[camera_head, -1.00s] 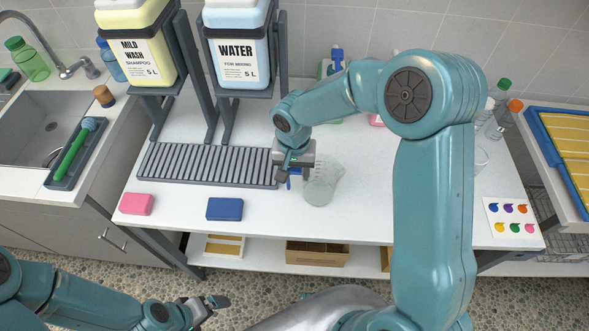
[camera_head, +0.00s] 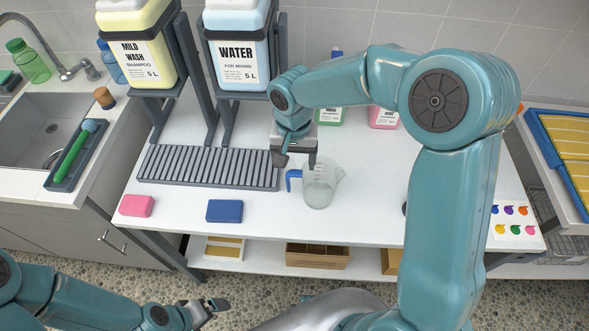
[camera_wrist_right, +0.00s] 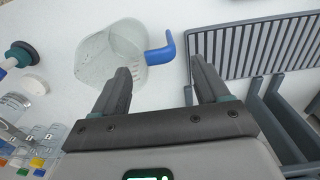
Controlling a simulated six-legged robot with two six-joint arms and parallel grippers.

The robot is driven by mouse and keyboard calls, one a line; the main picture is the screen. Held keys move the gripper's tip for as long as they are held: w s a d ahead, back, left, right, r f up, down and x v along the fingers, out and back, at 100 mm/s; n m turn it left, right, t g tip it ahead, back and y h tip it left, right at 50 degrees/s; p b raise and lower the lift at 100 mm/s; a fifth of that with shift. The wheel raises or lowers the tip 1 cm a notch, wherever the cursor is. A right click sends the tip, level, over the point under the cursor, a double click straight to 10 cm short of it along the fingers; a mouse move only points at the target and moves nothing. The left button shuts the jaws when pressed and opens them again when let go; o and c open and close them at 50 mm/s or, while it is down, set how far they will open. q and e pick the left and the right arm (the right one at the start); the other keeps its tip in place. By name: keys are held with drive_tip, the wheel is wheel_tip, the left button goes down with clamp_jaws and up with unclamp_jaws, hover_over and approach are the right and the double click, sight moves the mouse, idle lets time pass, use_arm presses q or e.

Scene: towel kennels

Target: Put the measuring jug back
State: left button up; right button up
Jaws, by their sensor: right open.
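The measuring jug (camera_head: 319,186) is clear with a blue handle (camera_head: 294,180) and stands upright on the white table, just right of the drip grate. My right gripper (camera_head: 297,158) is open and empty, above and behind the handle. In the right wrist view the jug (camera_wrist_right: 108,56) lies ahead of the open fingers of my right gripper (camera_wrist_right: 160,75), its blue handle pointing toward the grate. The fingers appear apart from the jug. My left gripper (camera_head: 212,306) is low at the front, off the table; its jaws are too small to judge.
The slatted drip grate (camera_head: 208,167) lies below the shampoo container (camera_head: 135,50) and water container (camera_head: 238,50). A pink sponge (camera_head: 137,205) and a blue sponge (camera_head: 225,210) lie at the front edge. A colour-dot card (camera_head: 514,219) lies right.

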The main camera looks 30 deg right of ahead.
wheel_tip(320, 180, up, 6)
drive_tip(key=shift+w, duration=0.1)
idle(0.4)
drive_tip(key=shift+s, duration=0.2)
